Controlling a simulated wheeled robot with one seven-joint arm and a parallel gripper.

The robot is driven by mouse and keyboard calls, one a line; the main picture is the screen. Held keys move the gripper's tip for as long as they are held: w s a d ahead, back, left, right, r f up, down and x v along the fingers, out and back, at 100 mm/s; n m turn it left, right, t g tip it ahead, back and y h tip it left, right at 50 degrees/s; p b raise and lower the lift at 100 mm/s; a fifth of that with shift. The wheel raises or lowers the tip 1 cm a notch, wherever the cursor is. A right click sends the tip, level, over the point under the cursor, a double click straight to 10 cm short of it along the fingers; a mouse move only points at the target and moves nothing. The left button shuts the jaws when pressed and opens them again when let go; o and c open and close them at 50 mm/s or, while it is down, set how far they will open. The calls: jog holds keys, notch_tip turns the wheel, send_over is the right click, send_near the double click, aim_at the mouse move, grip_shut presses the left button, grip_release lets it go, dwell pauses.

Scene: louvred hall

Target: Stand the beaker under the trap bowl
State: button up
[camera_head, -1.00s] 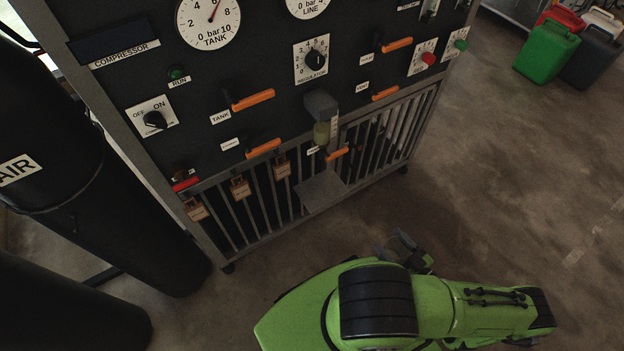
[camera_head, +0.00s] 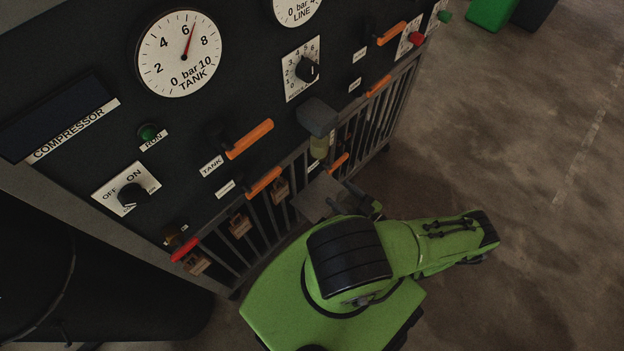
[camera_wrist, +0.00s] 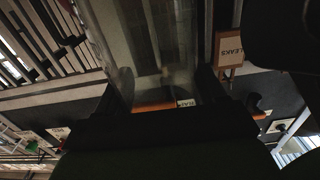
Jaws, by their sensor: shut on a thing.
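The beaker (camera_wrist: 150,45) is clear and see-through, and fills the upper middle of the wrist view. My gripper (camera_wrist: 160,85) is shut on it, with dark fingers at its sides. In the head view my gripper (camera_head: 358,195) is beside the right edge of the small grey shelf (camera_head: 316,199), partly hidden by my green arm. I cannot make out the beaker there. The trap bowl (camera_head: 319,148), dull olive, hangs under its grey trap body (camera_head: 317,116), above the shelf. I cannot tell whether the beaker is over the shelf.
The black panel carries the tank gauge (camera_head: 178,54), knobs and orange levers, one lever (camera_head: 338,163) close to the bowl. Padlocked tags (camera_head: 240,224) hang along the barred grille below. A dark tank (camera_head: 90,290) stands at the left. The floor (camera_head: 520,170) at the right is open.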

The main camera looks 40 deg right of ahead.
jog(key=b, duration=0.2)
send_near(306, 172)
jog(key=w+r, duration=0.1)
jog(key=w, duration=0.1)
jog(key=w+r, duration=0.1)
jog(key=w, duration=0.1)
jog(key=w+r, duration=0.1)
jog(key=w, duration=0.1)
jog(key=shift+w+a+r, duration=0.1)
jog(key=shift+w+r, duration=0.15)
jog(key=shift+w, duration=0.15)
notch_tip(306, 172, down, 4)
jog(key=shift+r+b, duration=0.15)
jog(key=shift+b, duration=0.9)
jog(key=shift+r, duration=0.1)
jog(key=o, duration=1.1)
jog(key=shift+o, duration=0.2)
